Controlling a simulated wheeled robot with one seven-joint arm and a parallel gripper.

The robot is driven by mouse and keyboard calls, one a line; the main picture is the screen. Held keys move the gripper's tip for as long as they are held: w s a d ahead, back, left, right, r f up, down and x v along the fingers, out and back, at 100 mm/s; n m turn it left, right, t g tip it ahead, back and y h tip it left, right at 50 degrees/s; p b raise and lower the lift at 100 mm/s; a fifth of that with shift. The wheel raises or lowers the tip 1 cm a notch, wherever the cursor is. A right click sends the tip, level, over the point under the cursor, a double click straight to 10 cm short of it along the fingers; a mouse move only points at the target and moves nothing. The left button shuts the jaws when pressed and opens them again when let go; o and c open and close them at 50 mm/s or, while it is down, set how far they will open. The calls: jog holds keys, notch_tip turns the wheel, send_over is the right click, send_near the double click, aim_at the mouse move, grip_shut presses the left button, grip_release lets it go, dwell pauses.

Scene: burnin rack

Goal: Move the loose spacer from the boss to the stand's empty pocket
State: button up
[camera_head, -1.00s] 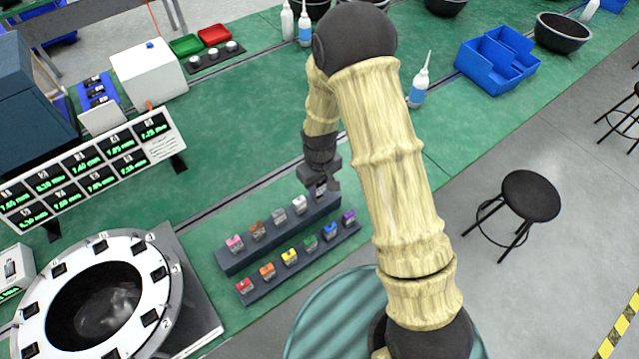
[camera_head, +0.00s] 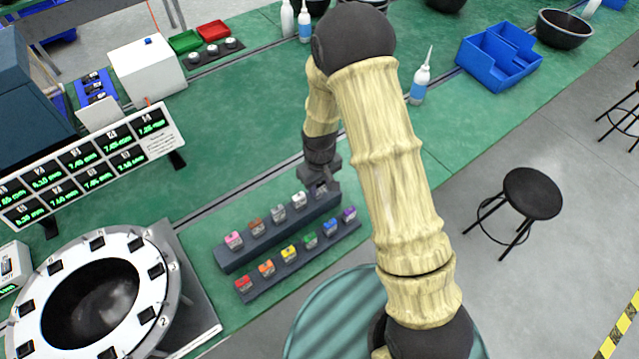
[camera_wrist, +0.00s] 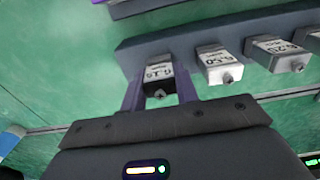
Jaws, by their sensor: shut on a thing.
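The stand (camera_head: 275,241) has two dark stepped rows holding several small spacers with coloured ends. My gripper (camera_head: 321,187) is at the right end of its back row, beside the white spacer (camera_head: 299,199). In the wrist view my gripper (camera_wrist: 159,92) is shut on a black-ended spacer (camera_wrist: 157,73) with a pale printed label. That spacer lies in line with the row, against the stand's dark bar (camera_wrist: 190,41). I cannot tell whether it is fully seated. The white spacer (camera_wrist: 218,64) and a grey one (camera_wrist: 277,53) are to its right. I cannot make out the boss.
A white ring fixture (camera_head: 166,290) with black slots is at the lower left. A display board (camera_head: 100,175) with green readings stands behind it. A bottle (camera_head: 419,82) and blue bins (camera_head: 498,58) are beyond my arm. The green bench (camera_head: 230,130) behind the stand is clear.

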jog(key=shift+f, duration=0.15)
jog(key=o, duration=1.1)
notch_tip(320, 180, up, 18)
jog(key=shift+f+b, duration=0.25)
jog(key=shift+b, duration=1)
jog(key=shift+d, duration=0.1)
jog(key=s+d+m+t, duration=0.1)
jog(key=s+d+m, duration=0.1)
jog(key=s+d, duration=0.2)
jog(key=s+d+m, duration=0.2)
jog(key=s+d, duration=0.2)
jog(key=d, duration=0.1)
jog(key=s+d+m+t, duration=0.1)
jog(key=s+d+m, duration=0.1)
jog(key=s+d, duration=0.2)
jog(key=shift+s+d+r+m+t, duration=0.15)
jog(key=shift+r+m+t, duration=0.15)
jog(key=shift+r+m, duration=0.1)
